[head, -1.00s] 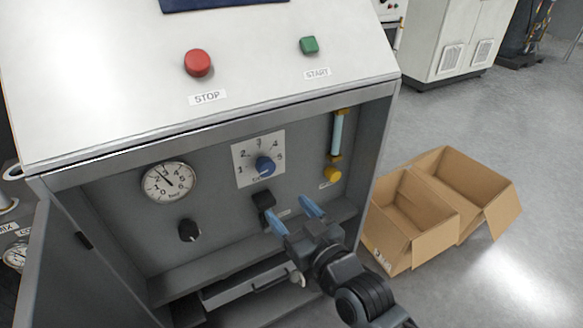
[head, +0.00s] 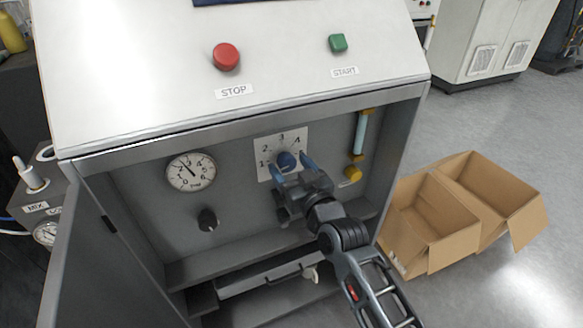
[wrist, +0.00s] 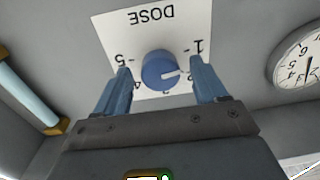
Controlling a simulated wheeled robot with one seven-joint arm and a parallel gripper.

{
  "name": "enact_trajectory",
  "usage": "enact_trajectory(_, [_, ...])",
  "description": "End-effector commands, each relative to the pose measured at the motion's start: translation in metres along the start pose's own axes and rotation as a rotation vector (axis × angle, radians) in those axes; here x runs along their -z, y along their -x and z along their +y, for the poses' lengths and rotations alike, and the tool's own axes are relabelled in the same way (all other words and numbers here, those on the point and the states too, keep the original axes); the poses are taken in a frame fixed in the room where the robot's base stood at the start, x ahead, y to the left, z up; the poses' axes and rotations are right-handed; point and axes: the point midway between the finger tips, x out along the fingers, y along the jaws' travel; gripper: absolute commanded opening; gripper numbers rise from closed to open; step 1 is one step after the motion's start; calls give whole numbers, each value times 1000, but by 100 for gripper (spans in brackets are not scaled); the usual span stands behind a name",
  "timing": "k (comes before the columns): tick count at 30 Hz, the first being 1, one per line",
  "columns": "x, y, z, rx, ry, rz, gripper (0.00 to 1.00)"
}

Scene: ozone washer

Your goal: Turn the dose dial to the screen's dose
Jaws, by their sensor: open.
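The blue dose dial (head: 286,160) sits on a white scale plate (head: 265,145) numbered 1 to 5 inside the open cabinet. In the wrist view the plate is upside down, and the dial (wrist: 157,66) has a white pointer line aimed between 1 and 2. My gripper (head: 292,164) is open in front of the plate. In the wrist view its blue fingers (wrist: 160,74) stand on either side of the dial, with gaps showing. The screen (head: 240,2) shows only its dark bottom edge, so its dose cannot be read.
A pressure gauge (head: 190,172) and a black knob (head: 208,219) are left of the dial. A yellow knob (head: 352,174) under a clear tube is on the right. STOP (head: 226,56) and START (head: 338,43) buttons are above. Cardboard boxes (head: 440,259) stand on the floor.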

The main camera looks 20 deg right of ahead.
Motion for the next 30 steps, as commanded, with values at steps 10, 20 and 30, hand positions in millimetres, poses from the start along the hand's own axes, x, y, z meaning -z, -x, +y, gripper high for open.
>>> enact_trajectory(10, [0, 0, 0, 0, 0, 0, 60])
enact_trajectory(20, [0, 0, 0, 0, -1, 0, 28])
enact_trajectory(30, [0, 0, 0, 0, -15, 0, 15])
